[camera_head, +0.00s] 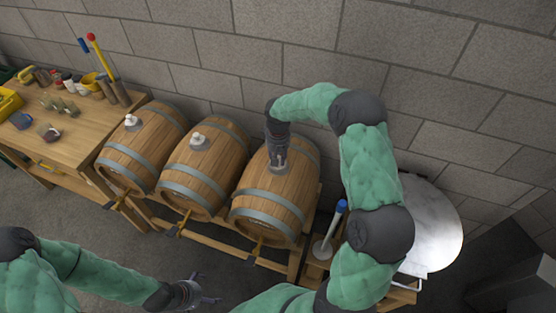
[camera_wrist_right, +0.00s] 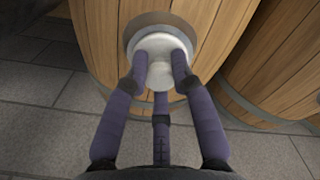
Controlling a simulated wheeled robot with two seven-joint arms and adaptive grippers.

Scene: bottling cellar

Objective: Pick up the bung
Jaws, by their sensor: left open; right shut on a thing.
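Three wooden barrels lie in a row on a wooden rack. My right gripper (camera_head: 279,163) reaches down to the top of the right barrel (camera_head: 268,196). In the right wrist view its three purple fingers (camera_wrist_right: 161,72) are shut on a white bung (camera_wrist_right: 160,45). The bung is at the round collar (camera_wrist_right: 162,19) on the barrel; I cannot tell whether it is lifted at all. White bungs also sit on the left barrel (camera_head: 131,120) and the middle barrel (camera_head: 198,138). My left gripper (camera_head: 210,292) is open and empty over the floor, low in the head view.
A wooden workbench (camera_head: 75,130) with jars, cups and tools stands at the left. A blue-topped tool (camera_head: 341,206) stands right of the barrels, beside a round pale metal top (camera_head: 435,225). A block wall runs close behind the barrels. The floor in front is clear.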

